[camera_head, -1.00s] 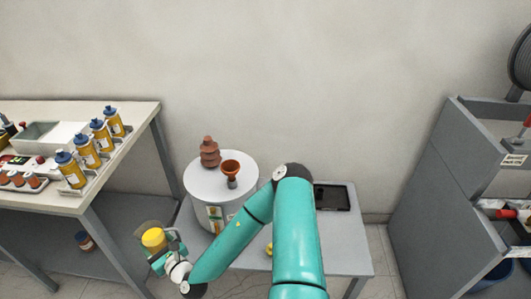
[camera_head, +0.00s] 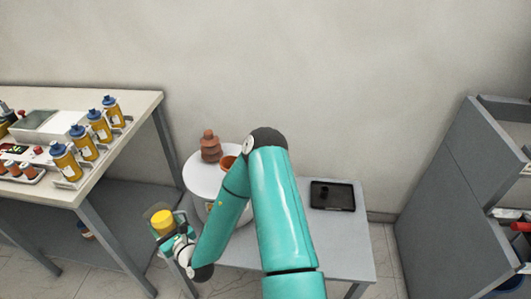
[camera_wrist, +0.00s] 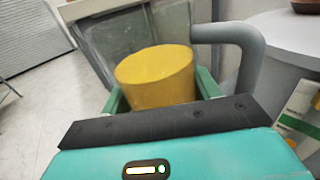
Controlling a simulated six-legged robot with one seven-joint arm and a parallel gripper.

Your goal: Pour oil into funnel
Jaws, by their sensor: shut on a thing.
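My gripper (camera_head: 166,228) is shut on a yellow oil container (camera_head: 162,221). The container also shows in the wrist view (camera_wrist: 155,78) as a plain yellow cylinder between my green fingers; its lower part is hidden. The orange-brown funnel (camera_head: 228,162) sits on top of the round light-grey transformer tank (camera_head: 198,180). My arm partly covers the funnel and the tank. My gripper is to the left of the tank and below its top in the head view, apart from the funnel.
A brown ribbed bushing (camera_head: 210,147) stands on the tank beside the funnel. A black tray (camera_head: 332,196) lies on the low grey table (camera_head: 290,247). Several blue-capped yellow bottles (camera_head: 83,142) stand on the left workbench (camera_head: 90,188). A grey cabinet (camera_head: 450,190) is at right.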

